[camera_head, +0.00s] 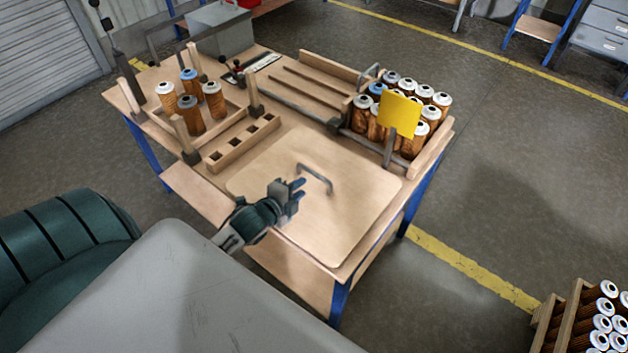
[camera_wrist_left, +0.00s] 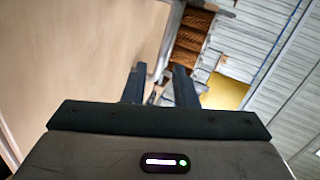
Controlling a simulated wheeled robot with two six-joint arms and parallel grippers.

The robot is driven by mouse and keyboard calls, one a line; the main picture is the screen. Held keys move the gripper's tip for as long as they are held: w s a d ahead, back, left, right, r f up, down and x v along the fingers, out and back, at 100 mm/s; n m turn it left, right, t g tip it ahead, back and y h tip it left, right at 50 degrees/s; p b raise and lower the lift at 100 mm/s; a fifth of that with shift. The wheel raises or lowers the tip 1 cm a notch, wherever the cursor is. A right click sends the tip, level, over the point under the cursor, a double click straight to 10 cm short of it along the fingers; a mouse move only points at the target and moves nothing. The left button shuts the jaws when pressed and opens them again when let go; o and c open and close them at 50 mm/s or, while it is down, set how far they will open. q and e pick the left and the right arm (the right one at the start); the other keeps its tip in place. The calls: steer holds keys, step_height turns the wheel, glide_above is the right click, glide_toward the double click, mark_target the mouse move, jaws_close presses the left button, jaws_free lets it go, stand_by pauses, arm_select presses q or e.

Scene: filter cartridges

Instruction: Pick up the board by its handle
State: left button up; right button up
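The board (camera_head: 345,215) is a flat, pale wooden panel with rounded corners, lying on the front part of the workbench. Its grey metal handle (camera_head: 316,177) stands up near the middle. My left gripper (camera_head: 299,187) is just left of the handle, low over the board; I cannot tell whether it touches the handle. In the left wrist view its two fingers (camera_wrist_left: 160,84) are apart. A pale wooden surface (camera_wrist_left: 75,55), likely the board, fills the left of that view. My right gripper is in neither view.
Behind the board at right, a tray of several orange cartridges (camera_head: 361,115) stands by a yellow sign (camera_head: 399,115). At left, several cartridges (camera_head: 191,114) stand among wooden posts, near a slotted wooden block (camera_head: 243,143). A grey box (camera_head: 220,28) is at the back.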

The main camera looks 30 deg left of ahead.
mark_target(313, 174)
arm_select(q)
steer(key=x, duration=0.5)
steer(key=shift+w+a+r+p, duration=0.1)
steer(key=shift+w+r+p, duration=0.05)
steer(key=shift+w+p, duration=0.2)
steer(key=shift+w+a, duration=0.1)
steer(key=shift+w, duration=0.35)
steer(key=x, duration=0.1)
steer(key=p+x, duration=0.1)
steer(key=x, duration=0.2)
steer(key=shift+a, duration=0.25)
steer(key=shift+w+f, duration=0.3)
steer(key=shift+s, duration=0.1)
jaws_close()
steer(key=shift+r, duration=0.1)
